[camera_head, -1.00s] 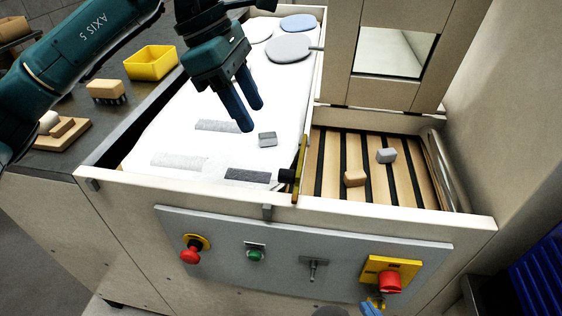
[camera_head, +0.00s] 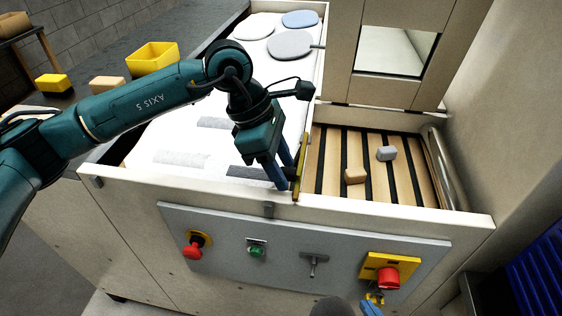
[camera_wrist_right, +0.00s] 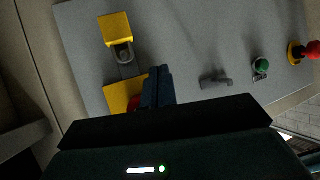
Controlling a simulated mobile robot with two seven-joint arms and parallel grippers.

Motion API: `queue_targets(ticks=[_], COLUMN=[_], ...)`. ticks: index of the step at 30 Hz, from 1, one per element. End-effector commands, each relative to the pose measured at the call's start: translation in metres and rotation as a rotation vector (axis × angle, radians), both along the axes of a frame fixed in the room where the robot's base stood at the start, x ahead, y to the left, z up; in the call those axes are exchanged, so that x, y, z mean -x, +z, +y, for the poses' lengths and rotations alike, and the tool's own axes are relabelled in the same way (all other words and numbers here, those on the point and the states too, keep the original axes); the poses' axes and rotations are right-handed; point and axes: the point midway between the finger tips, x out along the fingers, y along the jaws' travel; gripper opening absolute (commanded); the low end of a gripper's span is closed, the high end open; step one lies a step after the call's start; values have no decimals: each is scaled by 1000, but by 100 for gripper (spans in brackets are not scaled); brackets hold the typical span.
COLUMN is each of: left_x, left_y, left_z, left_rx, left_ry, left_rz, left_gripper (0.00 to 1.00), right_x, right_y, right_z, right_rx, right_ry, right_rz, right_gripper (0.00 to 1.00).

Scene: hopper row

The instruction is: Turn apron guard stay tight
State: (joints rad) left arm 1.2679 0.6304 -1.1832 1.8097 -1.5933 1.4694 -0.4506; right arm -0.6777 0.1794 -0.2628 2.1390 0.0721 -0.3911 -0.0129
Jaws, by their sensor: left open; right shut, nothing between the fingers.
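A narrow yellow guard strip (camera_head: 301,164) stands at the divider between the white bed and the slatted bay. A small dark knob sits against its near end; I take this to be the apron guard stay, and my left gripper mostly hides it. My left gripper (camera_head: 285,184) is open and points down, its blue fingers at the knob. I cannot tell whether they touch it. My right gripper (camera_head: 370,306) shows at the bottom edge of the head view, near the red knob (camera_head: 388,278) on its yellow plate. In the right wrist view its blue fingers (camera_wrist_right: 158,86) are shut and empty.
The grey front panel (camera_head: 225,222) also carries a red button (camera_head: 192,251), a green button (camera_head: 256,251) and a T-handle (camera_head: 314,262). A tan block (camera_head: 355,176) and a grey block (camera_head: 387,153) lie on the slats. A yellow bin (camera_head: 152,58) stands at the upper left.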

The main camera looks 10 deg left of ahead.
Motion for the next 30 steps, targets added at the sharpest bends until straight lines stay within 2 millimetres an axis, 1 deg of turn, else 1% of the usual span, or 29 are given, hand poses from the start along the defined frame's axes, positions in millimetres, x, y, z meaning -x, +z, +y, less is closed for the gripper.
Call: queue_targets(ticks=[4, 20, 30], left_x=[0, 0, 0], left_y=[0, 0, 1], left_z=[0, 0, 0], left_rx=[0, 0, 1], left_ry=[0, 0, 0], left_rz=[1, 1, 2], left_gripper=[44, 1, 0], right_x=[-1, -2, -2], right_y=[1, 3, 4], right_z=[0, 0, 0], right_rx=[0, -3, -2], right_ry=[0, -1, -2], right_rz=[-3, -9, -9], right_gripper=[0, 0, 0])
